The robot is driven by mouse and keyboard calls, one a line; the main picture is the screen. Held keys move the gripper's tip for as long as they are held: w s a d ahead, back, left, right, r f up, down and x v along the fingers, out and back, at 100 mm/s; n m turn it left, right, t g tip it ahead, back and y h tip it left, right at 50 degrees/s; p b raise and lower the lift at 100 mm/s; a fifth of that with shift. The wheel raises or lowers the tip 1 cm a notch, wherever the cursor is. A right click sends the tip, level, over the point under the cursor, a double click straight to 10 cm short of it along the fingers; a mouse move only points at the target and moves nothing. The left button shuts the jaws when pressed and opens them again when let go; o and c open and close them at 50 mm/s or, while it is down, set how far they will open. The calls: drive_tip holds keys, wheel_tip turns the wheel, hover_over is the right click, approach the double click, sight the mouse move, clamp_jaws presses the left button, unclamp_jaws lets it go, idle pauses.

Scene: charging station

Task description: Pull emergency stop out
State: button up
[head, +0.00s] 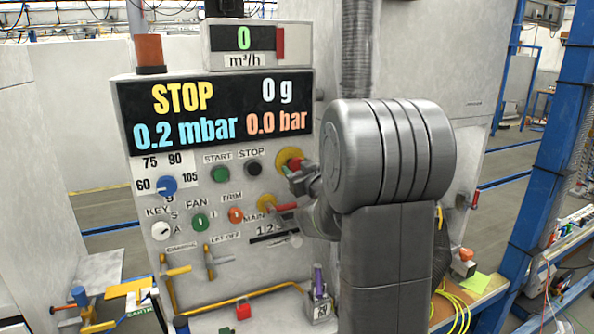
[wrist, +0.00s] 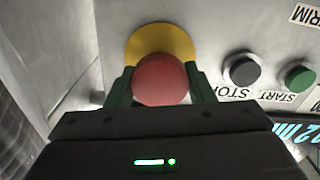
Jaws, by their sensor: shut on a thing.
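The emergency stop is a red mushroom button (wrist: 160,80) on a round yellow base plate, on the grey panel right of the STOP button. In the wrist view the yellow plate (wrist: 160,42) shows behind the red head. My gripper (wrist: 160,88) has its two green fingers on either side of the red head, shut on it. In the head view my gripper (head: 302,178) is at the emergency stop (head: 294,163), whose yellow plate (head: 287,155) shows partly. My arm covers the area to its right.
A black STOP button (head: 254,168) and green START button (head: 220,174) sit to the left. Below are an orange TRIM knob (head: 236,215) and a red-handled MAIN lever (head: 285,207). The display (head: 215,110) above reads STOP, 0 g, 0.2 mbar and 0.0 bar. A yellow pipe (head: 240,297) runs along the bottom.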

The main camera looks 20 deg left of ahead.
drive_tip(key=o, duration=1.4)
drive_tip(key=shift+s+d, duration=0.1)
drive_tip(key=shift+d, duration=0.05)
drive_tip(key=b+v, duration=0.2)
drive_tip(key=v, duration=1.1)
drive_tip(key=shift+s+d, duration=0.25)
drive_tip(key=shift+s, duration=0.05)
drive_tip(key=p+x, duration=0.2)
drive_tip(key=x, duration=1.2)
drive_tip(key=shift+w+a, duration=0.1)
drive_tip(key=shift+w, duration=0.1)
